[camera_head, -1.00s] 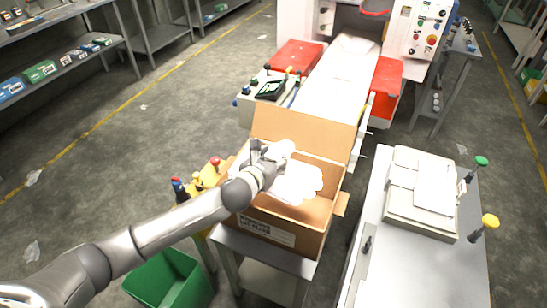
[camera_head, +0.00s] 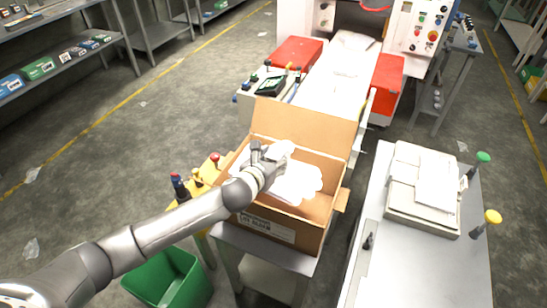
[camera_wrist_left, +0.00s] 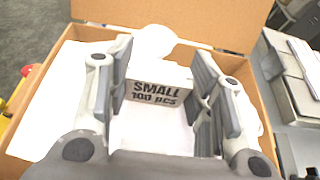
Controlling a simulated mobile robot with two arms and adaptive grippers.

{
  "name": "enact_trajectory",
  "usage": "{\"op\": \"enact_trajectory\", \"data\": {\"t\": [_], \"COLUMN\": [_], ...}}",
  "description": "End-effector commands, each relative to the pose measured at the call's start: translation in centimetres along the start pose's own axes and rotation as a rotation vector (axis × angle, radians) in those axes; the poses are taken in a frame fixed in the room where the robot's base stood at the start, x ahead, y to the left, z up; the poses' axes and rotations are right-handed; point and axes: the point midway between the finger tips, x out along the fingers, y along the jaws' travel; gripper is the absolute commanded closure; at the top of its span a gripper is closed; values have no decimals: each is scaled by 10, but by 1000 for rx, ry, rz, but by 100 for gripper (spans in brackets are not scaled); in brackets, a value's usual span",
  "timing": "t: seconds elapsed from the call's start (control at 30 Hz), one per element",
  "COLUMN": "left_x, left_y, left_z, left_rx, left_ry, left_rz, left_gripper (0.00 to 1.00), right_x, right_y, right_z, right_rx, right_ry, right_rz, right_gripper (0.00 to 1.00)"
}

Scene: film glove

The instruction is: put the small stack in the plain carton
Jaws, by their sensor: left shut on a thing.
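The small stack (camera_wrist_left: 158,92) is a white bundle with a band reading "SMALL 100 PCS". My left gripper (camera_wrist_left: 160,76) is shut on it, with a finger on either side. In the head view this gripper (camera_head: 268,163) is over the left part of an open cardboard carton (camera_head: 322,222), and white material of the stack (camera_head: 283,148) shows beyond the fingers. The carton has a printed label on its front and its back flap stands up. Other white, glove-like pieces (camera_head: 300,181) lie inside it. I cannot tell whether the stack touches them. My right gripper is out of view.
The carton stands on a grey stand, with a green bin (camera_head: 172,280) at front left and yellow equipment with knobs (camera_head: 205,176) at its left. A grey table (camera_head: 400,270) at right bears a pale tray of sheets (camera_head: 425,215). A machine conveyor (camera_head: 338,80) is behind.

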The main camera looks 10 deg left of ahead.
Motion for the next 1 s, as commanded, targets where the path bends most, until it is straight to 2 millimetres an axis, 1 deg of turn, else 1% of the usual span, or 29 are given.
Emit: {"op": "enact_trajectory", "data": {"t": [0.47,0.5,0.6,0.67,0.7,0.9,1.0], "left_x": [8,8,8,8,8,8,7], "left_y": [0,0,0,0,0,0,0], "left_z": [-23,-22,-22,-21,-21,-19,-18], "left_rx": [1,1,1,1,1,0,0], "left_ry": [6,6,6,5,4,2,1], "left_rz": [0,0,1,1,0,0,0], "left_gripper": [89,49,36,28,26,26,26], "right_x": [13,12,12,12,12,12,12], "right_y": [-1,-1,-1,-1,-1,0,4], "right_z": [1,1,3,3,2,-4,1], "right_rx": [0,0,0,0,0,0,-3], "right_ry": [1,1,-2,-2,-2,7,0], "right_rz": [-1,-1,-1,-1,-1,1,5], "right_gripper": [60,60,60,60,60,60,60]}}
